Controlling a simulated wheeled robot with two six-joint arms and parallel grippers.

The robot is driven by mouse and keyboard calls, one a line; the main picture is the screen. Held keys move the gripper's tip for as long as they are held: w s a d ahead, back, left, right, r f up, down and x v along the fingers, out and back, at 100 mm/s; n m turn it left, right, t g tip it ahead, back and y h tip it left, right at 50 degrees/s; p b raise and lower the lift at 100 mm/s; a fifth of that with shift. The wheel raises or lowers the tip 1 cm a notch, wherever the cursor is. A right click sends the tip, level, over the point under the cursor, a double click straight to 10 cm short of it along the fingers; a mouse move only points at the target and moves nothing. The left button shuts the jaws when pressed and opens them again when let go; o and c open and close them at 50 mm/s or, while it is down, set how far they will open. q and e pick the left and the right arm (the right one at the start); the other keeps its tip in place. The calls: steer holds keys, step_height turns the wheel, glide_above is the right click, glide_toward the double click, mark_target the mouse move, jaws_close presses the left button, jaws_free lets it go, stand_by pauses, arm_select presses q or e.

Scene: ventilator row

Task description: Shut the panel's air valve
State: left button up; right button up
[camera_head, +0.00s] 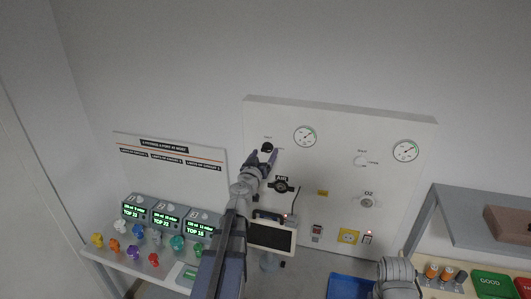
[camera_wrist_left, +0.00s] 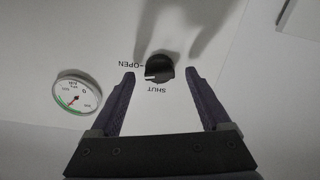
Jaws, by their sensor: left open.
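The air valve is a black round knob (camera_head: 267,148) on the upper left of the white wall panel (camera_head: 330,130), above the AIR outlet (camera_head: 282,186). In the left wrist view the knob (camera_wrist_left: 160,67) has the word OPEN at its left and SHUT below it. A white mark on the knob seems to point left, towards OPEN. My left gripper (camera_head: 266,156) is open at the panel. In the wrist view its fingertips (camera_wrist_left: 160,73) stand on either side of the knob with gaps; I cannot tell their depth. My right gripper is out of view.
A pressure gauge (camera_head: 305,136) sits right of the knob; it also shows in the wrist view (camera_wrist_left: 76,96). A white knob (camera_head: 360,160) is above the O2 outlet (camera_head: 368,201). A grey shelf (camera_head: 470,215) is at right.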

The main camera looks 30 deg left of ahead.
arm_select(q)
steer(key=shift+x, duration=0.9)
steer(key=shift+c, duration=0.2)
jaws_close()
